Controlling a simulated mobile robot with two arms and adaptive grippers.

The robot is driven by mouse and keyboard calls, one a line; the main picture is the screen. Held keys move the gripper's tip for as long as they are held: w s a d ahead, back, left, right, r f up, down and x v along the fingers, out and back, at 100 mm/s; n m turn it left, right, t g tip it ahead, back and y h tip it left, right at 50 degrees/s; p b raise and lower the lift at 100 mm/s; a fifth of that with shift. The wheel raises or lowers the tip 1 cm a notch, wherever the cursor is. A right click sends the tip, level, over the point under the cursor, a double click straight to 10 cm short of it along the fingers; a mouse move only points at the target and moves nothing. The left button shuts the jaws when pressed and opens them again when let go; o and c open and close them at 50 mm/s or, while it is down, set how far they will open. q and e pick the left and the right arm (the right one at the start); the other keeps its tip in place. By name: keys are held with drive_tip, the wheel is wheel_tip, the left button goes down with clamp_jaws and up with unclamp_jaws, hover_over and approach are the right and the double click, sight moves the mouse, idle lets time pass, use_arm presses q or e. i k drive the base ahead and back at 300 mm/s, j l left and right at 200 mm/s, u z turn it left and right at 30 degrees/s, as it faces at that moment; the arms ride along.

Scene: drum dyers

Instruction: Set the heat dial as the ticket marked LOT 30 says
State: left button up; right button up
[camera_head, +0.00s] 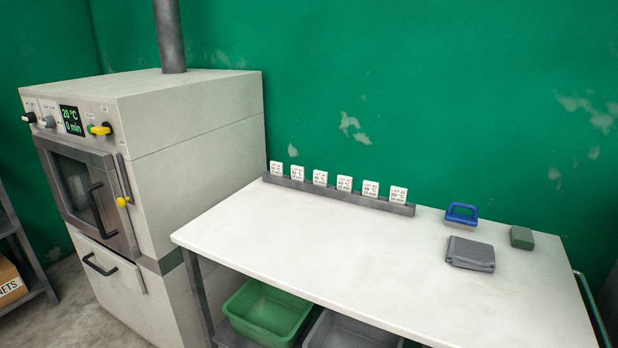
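A pale machine (190,125) stands at the left with its front facing left. Which dial is for heat is too small to read. Several white tickets stand in a dark rack (228,190) along the back of the table; a ticket near the rack's middle (344,183) is one of them. Their print is too small to tell which is LOT 30. Neither of my grippers is in view.
The white table (330,245) is mostly clear. A green bin (268,308) and grey bin (350,332) sit below. The machine's door (88,195) looks shut.

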sight(30, 117)
drive_tip(key=u, duration=1.35)
